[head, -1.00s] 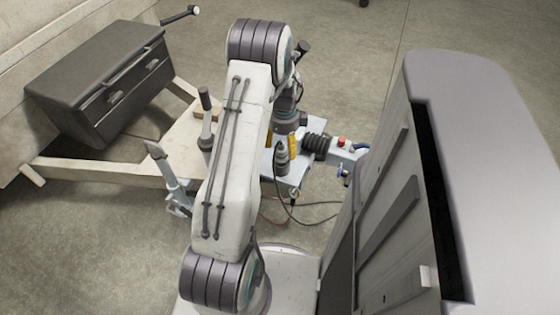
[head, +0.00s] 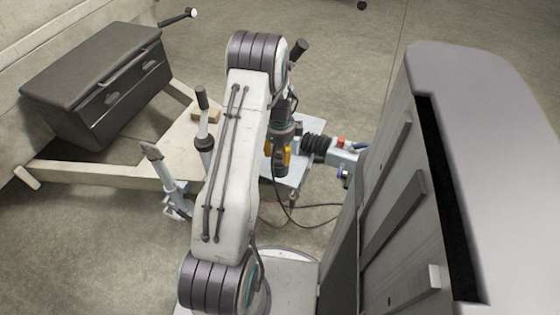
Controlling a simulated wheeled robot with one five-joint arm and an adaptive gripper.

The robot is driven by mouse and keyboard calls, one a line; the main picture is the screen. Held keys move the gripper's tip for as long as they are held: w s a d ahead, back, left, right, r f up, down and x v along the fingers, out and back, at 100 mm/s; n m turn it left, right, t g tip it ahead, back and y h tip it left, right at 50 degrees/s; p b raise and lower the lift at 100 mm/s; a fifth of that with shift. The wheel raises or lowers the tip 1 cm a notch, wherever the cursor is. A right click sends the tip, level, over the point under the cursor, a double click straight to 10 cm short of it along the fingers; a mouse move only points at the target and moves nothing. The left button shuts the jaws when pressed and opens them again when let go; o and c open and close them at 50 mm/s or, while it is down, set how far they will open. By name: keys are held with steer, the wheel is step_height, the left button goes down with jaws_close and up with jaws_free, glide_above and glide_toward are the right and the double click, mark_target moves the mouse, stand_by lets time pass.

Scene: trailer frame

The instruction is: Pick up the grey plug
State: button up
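The grey plug (head: 280,168) shows as a small dark grey upright shape over the light blue-grey drawbar plate of the trailer. A dark cable runs close below it to the right. My gripper (head: 284,155), with yellow fingers, points down at the plug, partly hidden behind my arm. The fingers look to be at the plug's sides. I cannot tell whether they touch it or are closed on it.
The black coupling bellows (head: 316,144) and grey hitch head stand right of the gripper. A jockey-wheel post (head: 165,176) and a lever (head: 204,118) rise on the left. A dark grey toolbox (head: 95,80) sits on the trailer frame (head: 100,174). Open floor lies beyond.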

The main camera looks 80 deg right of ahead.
jaws_close()
steer(key=shift+r, duration=0.1)
